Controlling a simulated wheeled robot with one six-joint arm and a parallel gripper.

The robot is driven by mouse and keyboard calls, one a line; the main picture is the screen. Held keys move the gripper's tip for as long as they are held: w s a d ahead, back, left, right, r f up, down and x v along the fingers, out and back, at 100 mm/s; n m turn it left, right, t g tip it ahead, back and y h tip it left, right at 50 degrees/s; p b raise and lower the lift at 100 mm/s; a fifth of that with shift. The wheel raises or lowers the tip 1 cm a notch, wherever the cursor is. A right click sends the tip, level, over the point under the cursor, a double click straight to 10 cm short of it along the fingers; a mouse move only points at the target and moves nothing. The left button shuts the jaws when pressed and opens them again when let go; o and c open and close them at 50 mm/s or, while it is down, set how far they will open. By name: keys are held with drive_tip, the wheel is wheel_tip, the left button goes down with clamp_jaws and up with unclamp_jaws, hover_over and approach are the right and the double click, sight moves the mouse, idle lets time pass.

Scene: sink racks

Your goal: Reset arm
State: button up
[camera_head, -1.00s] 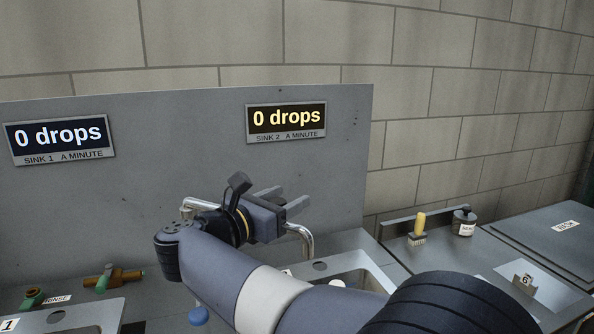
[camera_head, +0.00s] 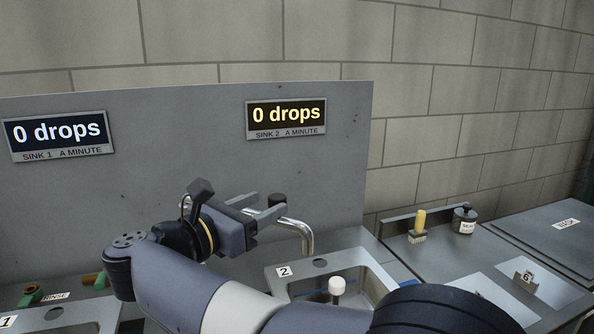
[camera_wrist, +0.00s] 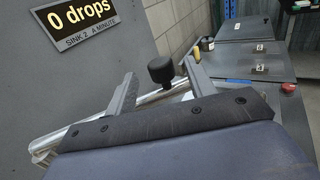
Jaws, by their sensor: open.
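My gripper (camera_head: 262,207) is open and empty, held in front of the grey back panel (camera_head: 200,175) near the sink 2 tap. In the wrist view my gripper (camera_wrist: 160,82) has its two fingers spread apart, with a black knob (camera_wrist: 160,69) showing between them, beyond the tips or near them; I cannot tell if they touch. The chrome tap (camera_head: 303,232) curves down beside the gripper, over sink 2 (camera_head: 372,282). A white knob (camera_head: 337,286) stands at the sink 2 basin.
Both signs, sink 1 (camera_head: 58,135) and sink 2 (camera_head: 286,118), read 0 drops. A yellow-handled brush (camera_head: 419,225) and a dark bottle (camera_head: 464,220) stand on the right counter. Sink 1 (camera_head: 60,318) and a green-and-brown fitting (camera_head: 32,294) are at the lower left.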

sight(283, 194)
drive_tip(key=p+x, duration=0.1)
drive_tip(key=x, duration=0.5)
drive_tip(key=shift+w+d+r, duration=0.1)
drive_tip(key=shift+w+d, duration=0.05)
drive_tip(key=shift+w, duration=0.05)
drive_tip(key=shift+w+d+n+t+y+p, duration=0.2)
drive_tip(key=shift+w+n+t+y+p, duration=0.35)
drive_tip(key=shift+w, duration=0.3)
